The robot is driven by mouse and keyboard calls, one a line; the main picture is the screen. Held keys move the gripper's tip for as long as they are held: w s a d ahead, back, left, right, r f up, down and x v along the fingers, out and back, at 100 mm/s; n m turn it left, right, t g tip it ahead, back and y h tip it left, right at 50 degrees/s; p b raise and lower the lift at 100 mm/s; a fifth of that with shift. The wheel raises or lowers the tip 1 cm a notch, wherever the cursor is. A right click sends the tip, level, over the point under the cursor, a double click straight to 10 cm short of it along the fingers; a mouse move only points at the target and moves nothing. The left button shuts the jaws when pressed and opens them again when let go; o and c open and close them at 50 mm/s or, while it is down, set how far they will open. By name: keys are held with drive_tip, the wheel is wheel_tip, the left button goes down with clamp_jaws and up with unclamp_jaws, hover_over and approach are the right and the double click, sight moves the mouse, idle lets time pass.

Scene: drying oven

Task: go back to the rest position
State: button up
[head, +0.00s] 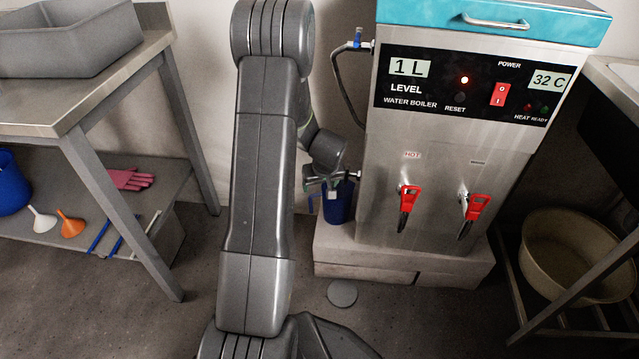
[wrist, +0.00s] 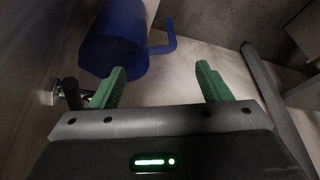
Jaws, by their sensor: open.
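My gripper (head: 322,182) is low at the left side of the water boiler (head: 430,150), partly hidden behind my own arm in the head view. In the wrist view its two green fingers (wrist: 160,70) stand wide apart, with nothing between them. A blue mug (head: 338,205) stands on the left end of the pale block under the boiler, beside my gripper. In the wrist view the mug (wrist: 108,42) lies just beyond the left finger, its handle pointing right. Whether finger and mug touch cannot be told.
A small tap with a dark lever (wrist: 70,92) is close to the left finger. A hose runs down the boiler's left side. A steel table (head: 100,85) with a grey basin (head: 70,45) stands at left. A beige tub (head: 575,262) is at right. Floor shows between.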

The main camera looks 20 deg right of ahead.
sight(316, 195)
drive_tip(key=shift+f, duration=0.15)
drive_tip(key=b+x, duration=0.4)
drive_tip(key=x, duration=0.8)
drive_tip(key=shift+r+p, duration=0.35)
drive_tip(key=shift+r, duration=0.55)
drive_tip(key=shift+r, duration=0.1)
